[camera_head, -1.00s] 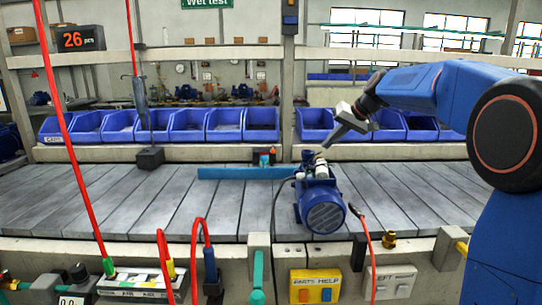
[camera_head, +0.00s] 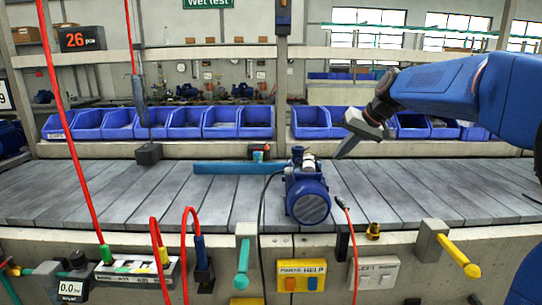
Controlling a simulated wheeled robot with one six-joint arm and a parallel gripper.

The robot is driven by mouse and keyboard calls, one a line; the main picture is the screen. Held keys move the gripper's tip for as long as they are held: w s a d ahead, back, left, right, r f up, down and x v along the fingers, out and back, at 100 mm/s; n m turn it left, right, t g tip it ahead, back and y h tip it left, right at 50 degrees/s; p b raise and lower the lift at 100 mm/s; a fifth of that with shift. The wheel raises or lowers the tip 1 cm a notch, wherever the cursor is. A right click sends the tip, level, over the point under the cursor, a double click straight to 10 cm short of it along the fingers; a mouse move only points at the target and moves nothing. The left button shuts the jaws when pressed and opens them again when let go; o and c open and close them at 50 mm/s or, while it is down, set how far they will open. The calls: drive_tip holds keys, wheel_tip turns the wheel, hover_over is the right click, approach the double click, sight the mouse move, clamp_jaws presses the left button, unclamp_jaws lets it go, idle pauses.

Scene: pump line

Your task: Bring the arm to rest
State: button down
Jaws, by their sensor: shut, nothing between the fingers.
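My arm (camera_head: 430,85) is blue and reaches in from the right edge of the head view. My gripper (camera_head: 344,150) hangs at its end, tilted down to the left, with shut jaws and nothing held. It is in the air above the conveyor, to the right of the blue pump (camera_head: 306,188) and apart from it in the picture. The pump stands upright on the grey slatted conveyor (camera_head: 420,190), its round ribbed motor end facing me.
Blue bins (camera_head: 256,122) line the shelf behind the conveyor. A blue bar (camera_head: 225,168) lies left of the pump. Red hoses (camera_head: 75,150) hang at the left. In front are a yellow button box (camera_head: 301,276), a brass fitting (camera_head: 373,231) and a yellow handle (camera_head: 458,256).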

drive_tip(key=s+d+f+h, duration=0.1)
drive_tip(key=s+f, duration=0.5)
drive_tip(key=s, duration=0.7)
drive_tip(key=s+d+f+h, duration=0.2)
drive_tip(key=s+f, duration=0.5)
drive_tip(key=s, duration=0.7)
drive_tip(key=s+d+f+h, duration=0.1)
drive_tip(key=s+d+f, duration=0.2)
drive_tip(key=s, duration=1.1)
wheel_tip(320, 180, down, 4)
drive_tip(key=shift+s+d+r+g+h, duration=0.1)
drive_tip(key=shift+s+d+g+h, duration=0.2)
drive_tip(key=shift+d+h, duration=0.1)
